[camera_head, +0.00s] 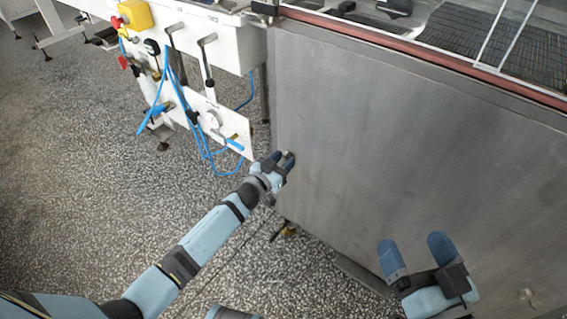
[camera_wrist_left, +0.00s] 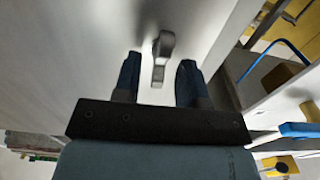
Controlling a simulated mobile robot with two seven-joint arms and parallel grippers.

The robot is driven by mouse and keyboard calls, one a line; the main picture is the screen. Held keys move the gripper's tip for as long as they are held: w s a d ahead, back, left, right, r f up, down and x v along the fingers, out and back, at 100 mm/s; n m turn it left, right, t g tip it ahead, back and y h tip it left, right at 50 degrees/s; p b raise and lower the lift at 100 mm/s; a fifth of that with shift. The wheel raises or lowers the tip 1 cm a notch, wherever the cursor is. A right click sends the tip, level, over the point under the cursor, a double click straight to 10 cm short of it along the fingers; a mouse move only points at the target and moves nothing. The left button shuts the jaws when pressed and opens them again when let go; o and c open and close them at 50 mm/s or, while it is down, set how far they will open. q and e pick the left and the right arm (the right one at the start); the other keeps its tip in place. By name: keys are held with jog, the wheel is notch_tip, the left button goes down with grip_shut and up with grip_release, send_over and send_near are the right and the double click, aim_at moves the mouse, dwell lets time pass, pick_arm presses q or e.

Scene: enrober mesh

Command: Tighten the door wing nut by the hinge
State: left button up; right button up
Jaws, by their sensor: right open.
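The large grey metal door (camera_head: 400,130) fills the right of the head view. A small winged piece like a wing nut (camera_head: 527,295) sits low on the door, right of my right gripper. My right gripper (camera_head: 413,246) is open and empty in front of the door, apart from that piece. My left gripper (camera_head: 285,157) is at the door's left edge. In the left wrist view its two fingers (camera_wrist_left: 160,65) are apart, with a grey knob or lever (camera_wrist_left: 164,45) between and just beyond them. I cannot tell whether they touch it. No hinge is clearly seen.
A white machine side (camera_head: 215,40) with levers, blue hoses (camera_head: 180,95) and a yellow emergency-stop box (camera_head: 135,14) stands left of the door. A reddish rail (camera_head: 420,45) runs along the door's top. The speckled floor (camera_head: 70,170) at left is open.

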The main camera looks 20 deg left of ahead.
pick_arm(q)
jog(key=shift+w+d, duration=0.1)
jog(key=shift+w, duration=0.1)
grip_shut()
